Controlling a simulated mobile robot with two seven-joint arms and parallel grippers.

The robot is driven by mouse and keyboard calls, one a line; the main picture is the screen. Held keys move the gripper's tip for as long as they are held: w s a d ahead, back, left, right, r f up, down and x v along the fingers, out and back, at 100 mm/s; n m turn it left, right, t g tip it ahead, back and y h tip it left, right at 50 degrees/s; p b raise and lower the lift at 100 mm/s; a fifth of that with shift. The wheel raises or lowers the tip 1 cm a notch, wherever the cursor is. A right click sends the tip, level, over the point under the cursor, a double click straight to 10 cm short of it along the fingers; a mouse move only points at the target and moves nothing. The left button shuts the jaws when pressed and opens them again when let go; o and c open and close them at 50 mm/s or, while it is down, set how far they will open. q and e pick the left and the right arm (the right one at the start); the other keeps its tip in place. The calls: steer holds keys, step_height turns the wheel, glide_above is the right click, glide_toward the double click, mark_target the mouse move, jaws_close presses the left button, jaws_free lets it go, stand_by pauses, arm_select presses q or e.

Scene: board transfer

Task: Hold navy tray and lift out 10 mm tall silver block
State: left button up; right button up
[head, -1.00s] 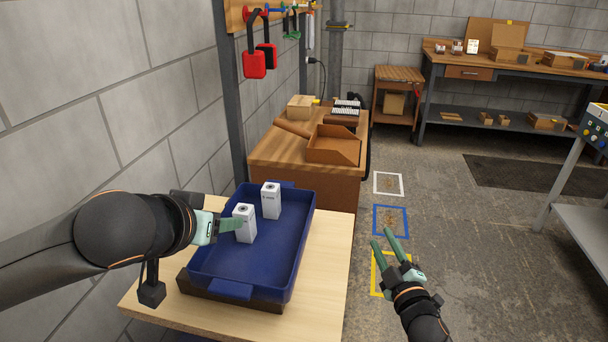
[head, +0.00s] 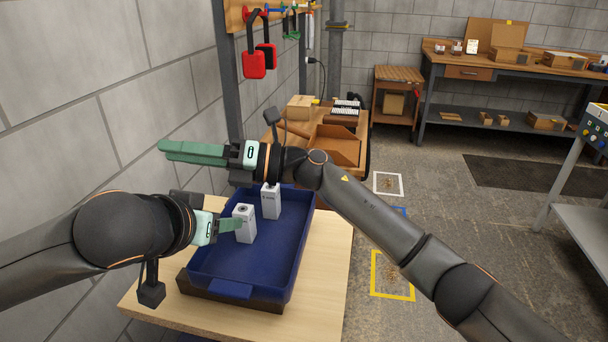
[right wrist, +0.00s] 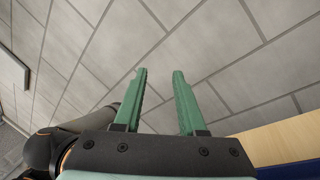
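The navy tray (head: 296,232) lies on a light wooden table, a dark base under it. Two silver-white blocks stand upright inside: a nearer block (head: 245,224) and a farther block (head: 271,202). Markings on them are too small to read. My left gripper (head: 230,226) is at the tray's left wall, its fingertips beside the nearer block; whether its fingers are closed on the wall is unclear. My right gripper (head: 165,151) is above and left of the tray, pointing left. In the right wrist view it is open and empty (right wrist: 159,75).
My right arm crosses above the tray's far end and hides part of it. A wooden bench with an open brown box (head: 338,147) stands behind. A grey block wall (head: 70,100) is close on the left. The near table (head: 325,290) has bare room right of the tray.

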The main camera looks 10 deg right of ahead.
steer(key=s+a+n+g+h, duration=0.2)
steer(key=n+g+h, duration=0.1)
steer(key=m+h, duration=1.4)
steer(key=h, duration=0.3)
glide_above(304, 232)
step_height(304, 232, down, 6)
step_height(304, 232, down, 12)
steer(key=shift+w+r, duration=0.1)
steer(key=shift+r, duration=0.05)
steer(key=shift+c, duration=0.3)
jaws_close()
